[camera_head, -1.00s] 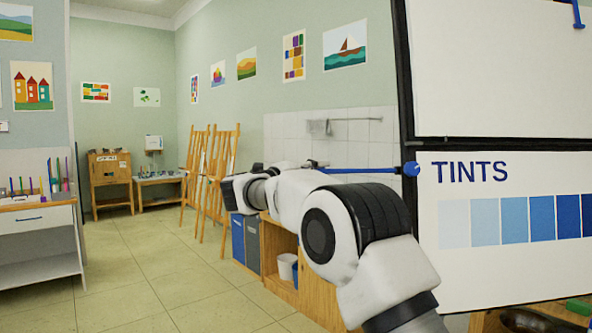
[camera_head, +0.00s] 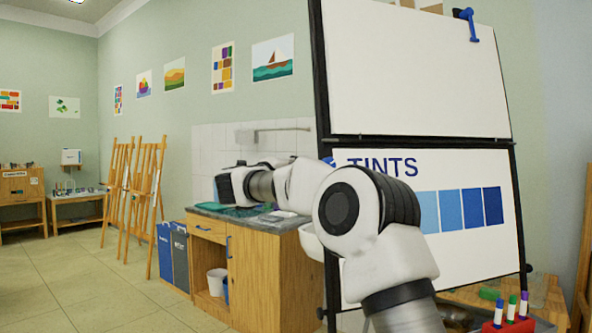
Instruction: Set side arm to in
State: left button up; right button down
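A whiteboard stand with a dark frame holds a blank white board (camera_head: 415,70) above and a board lettered "TINTS" (camera_head: 460,245) below. At the frame's left edge a small blue piece (camera_head: 328,160) of the side arm shows; any rest of it is hidden behind my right arm. Another blue arm or clip (camera_head: 467,22) is at the top right of the upper board. My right arm crosses in front of the stand, and its dark end (camera_head: 224,189) points left, over the counter in the picture. Its fingers cannot be made out. My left gripper is out of view.
A wooden sink cabinet (camera_head: 262,275) stands left of the stand, with blue and grey bins (camera_head: 172,255) beside it. Wooden easels (camera_head: 140,190) stand farther back. A low table with markers in a red holder (camera_head: 510,322) is at lower right. The left floor is clear.

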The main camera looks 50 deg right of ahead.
jog(key=shift+r, duration=0.1)
jog(key=c, duration=1.1)
grip_release()
jog(key=shift+d, duration=0.15)
jog(key=shift+o, duration=0.7)
jog(key=shift+s+d, duration=0.15)
jog(key=shift+d, duration=0.1)
jog(key=shift+a, duration=0.55)
jog(key=a+f, duration=0.1)
jog(key=a, duration=1)
jog(key=shift+s+f, duration=0.3)
jog(key=shift+s, duration=0.15)
